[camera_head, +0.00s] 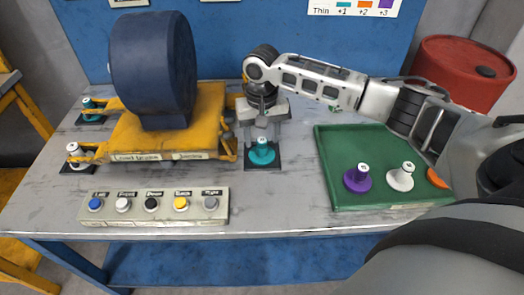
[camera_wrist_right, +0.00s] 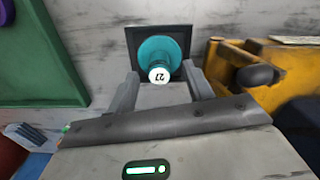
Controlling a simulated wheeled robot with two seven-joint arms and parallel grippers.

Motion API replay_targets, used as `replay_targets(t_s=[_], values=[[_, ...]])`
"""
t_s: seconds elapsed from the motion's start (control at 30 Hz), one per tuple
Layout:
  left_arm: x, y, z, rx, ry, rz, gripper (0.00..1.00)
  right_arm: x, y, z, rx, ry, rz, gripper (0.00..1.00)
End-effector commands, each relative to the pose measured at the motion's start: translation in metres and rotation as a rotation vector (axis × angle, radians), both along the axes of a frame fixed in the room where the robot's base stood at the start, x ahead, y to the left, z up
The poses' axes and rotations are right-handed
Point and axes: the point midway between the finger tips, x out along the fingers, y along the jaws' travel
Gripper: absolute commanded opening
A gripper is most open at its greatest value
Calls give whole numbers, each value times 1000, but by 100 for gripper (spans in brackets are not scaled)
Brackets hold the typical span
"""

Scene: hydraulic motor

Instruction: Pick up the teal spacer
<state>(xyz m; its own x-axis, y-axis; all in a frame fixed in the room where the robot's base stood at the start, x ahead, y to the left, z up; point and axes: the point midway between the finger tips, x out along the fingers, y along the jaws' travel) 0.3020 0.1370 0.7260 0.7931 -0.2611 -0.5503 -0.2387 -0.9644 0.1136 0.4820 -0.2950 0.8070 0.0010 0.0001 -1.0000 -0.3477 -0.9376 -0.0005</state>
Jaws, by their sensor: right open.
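The teal spacer (camera_head: 262,153) stands upright on a small dark square pad at the right front corner of the yellow motor base. In the right wrist view the teal spacer (camera_wrist_right: 160,55) shows its white numbered top between and just beyond my fingers. My right gripper (camera_head: 262,136) is open and points down directly over it, one finger to each side. In the right wrist view my right gripper (camera_wrist_right: 163,90) has nothing clamped in it. Another teal spacer (camera_head: 90,104) sits at the far left corner of the base. My left gripper is not in view.
The yellow base with a dark blue motor (camera_head: 155,70) is just left of my right gripper. A green tray (camera_head: 335,190) at right holds a purple spacer (camera_head: 357,178), a white spacer (camera_head: 400,176) and an orange piece (camera_head: 437,178). A button panel (camera_head: 152,207) lies in front.

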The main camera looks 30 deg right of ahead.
Motion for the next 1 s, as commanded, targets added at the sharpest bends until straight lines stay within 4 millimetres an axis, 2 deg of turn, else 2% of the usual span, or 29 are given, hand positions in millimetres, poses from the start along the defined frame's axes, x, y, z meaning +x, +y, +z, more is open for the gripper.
replay_targets(t_s=[0.03, 0.2, 0.5, 0.6, 0.7, 1.0], values=[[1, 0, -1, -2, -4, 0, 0, 1, -2, -11, -2, 4, -1, 51], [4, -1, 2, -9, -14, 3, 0, 2, -3, -31, -1, 3, 1, 51], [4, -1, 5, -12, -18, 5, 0, 2, -3, -36, -1, 0, 1, 51], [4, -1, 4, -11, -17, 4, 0, 2, -3, -36, -1, 0, 1, 23], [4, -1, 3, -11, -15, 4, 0, 2, -3, -35, -1, 0, 1, 0], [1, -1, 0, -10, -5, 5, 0, 2, -3, -34, 0, -1, 1, 0]])
